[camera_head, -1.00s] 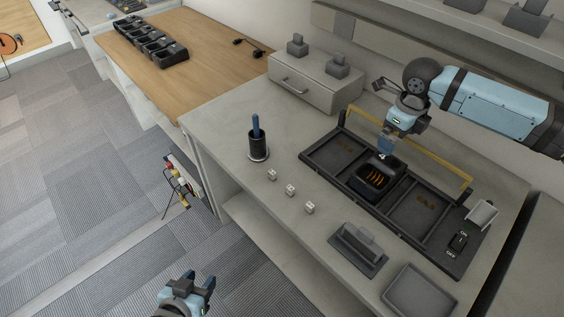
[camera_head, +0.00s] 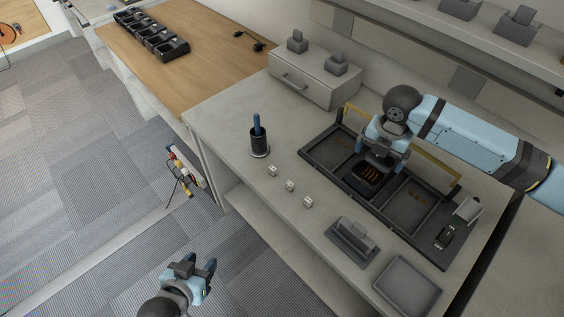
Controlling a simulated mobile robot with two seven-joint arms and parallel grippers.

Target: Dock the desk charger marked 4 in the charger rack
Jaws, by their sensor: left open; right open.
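The charger rack (camera_head: 318,157) is a dark tray with several bays on the grey counter, with a yellow bar along its back. A black desk charger (camera_head: 366,180) with orange marks inside sits at the rack's middle bay; its number cannot be read. My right gripper (camera_head: 377,160) is open, right over the back of this charger and partly covering it; I cannot tell whether it touches. My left gripper (camera_head: 197,268) is open and empty, low over the floor in front of the counter. The bays left and right of the charger look empty.
Several black chargers (camera_head: 152,38) stand in a row on the wooden desk. A pen cup (camera_head: 259,143), white cubes (camera_head: 290,186), a grey stand (camera_head: 352,238) and a grey tray (camera_head: 407,286) lie in front of the rack. A drawer box (camera_head: 314,80) stands behind left.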

